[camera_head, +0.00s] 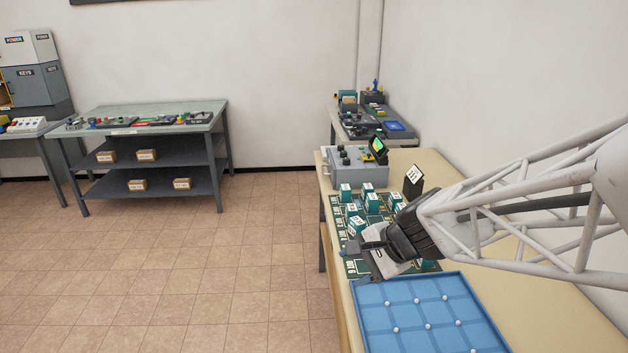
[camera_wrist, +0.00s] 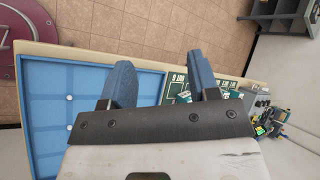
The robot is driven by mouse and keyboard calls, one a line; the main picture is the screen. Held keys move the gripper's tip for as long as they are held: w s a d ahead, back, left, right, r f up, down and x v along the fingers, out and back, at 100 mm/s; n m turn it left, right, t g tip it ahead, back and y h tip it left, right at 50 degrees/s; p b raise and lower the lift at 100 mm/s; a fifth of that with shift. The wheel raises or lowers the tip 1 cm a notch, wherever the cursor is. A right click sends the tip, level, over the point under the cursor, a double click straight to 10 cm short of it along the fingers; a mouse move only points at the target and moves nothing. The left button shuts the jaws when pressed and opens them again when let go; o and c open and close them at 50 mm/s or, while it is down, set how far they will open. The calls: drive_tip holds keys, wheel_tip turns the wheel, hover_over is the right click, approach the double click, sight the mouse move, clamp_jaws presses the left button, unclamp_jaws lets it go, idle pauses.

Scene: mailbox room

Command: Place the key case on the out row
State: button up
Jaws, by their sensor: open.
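Several teal boxes with white labelled faces (camera_head: 372,203) stand on a dark green mat (camera_head: 345,216) with white markings, on the cream table. Their labels are too small to read, so I cannot tell which thing is the key case or which row is the out row. My gripper (camera_head: 356,247) is over the near end of the mat, beside the boxes, and hides part of it. The mat (camera_wrist: 231,86) shows behind the right finger.
A blue tray (camera_head: 361,318) with small white knobs lies nearest on the table, empty of boxes. A grey control box (camera_head: 345,172) and a small black stand with a white card (camera_head: 413,179) are beyond the mat. A far workbench (camera_head: 140,131) stands left across open floor.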

drive_tip(key=w+d+f+m+t, duration=0.3)
drive_tip(key=w+d+f+m, duration=0.1)
drive_tip(key=w+f+m, duration=0.1)
drive_tip(key=w+d+f+m+t+h, duration=0.1)
drive_tip(key=w+d+f+m+t, duration=0.1)
drive_tip(key=w+d+f+m, duration=0.3)
drive_tip(key=w+d+f+m+t+h, duration=0.1)
drive_tip(key=w+d+f+m+t, duration=0.2)
drive_tip(key=w+m, duration=0.7)
drive_tip(key=shift+d+f+t, duration=0.15)
drive_tip(key=shift+d+f, duration=0.3)
drive_tip(key=shift+f, duration=0.2)
drive_tip(key=shift+d+f+t, duration=0.15)
drive_tip(key=shift+d+f, duration=0.25)
drive_tip(key=shift+f, duration=0.2)
drive_tip(key=shift+w, duration=0.1)
drive_tip(key=shift+x, duration=1.25)
drive_tip(key=shift+w, duration=0.1)
drive_tip(key=shift+x, duration=2.5)
drive_tip(key=shift+d, duration=0.1)
drive_tip(key=shift+c, duration=0.3)
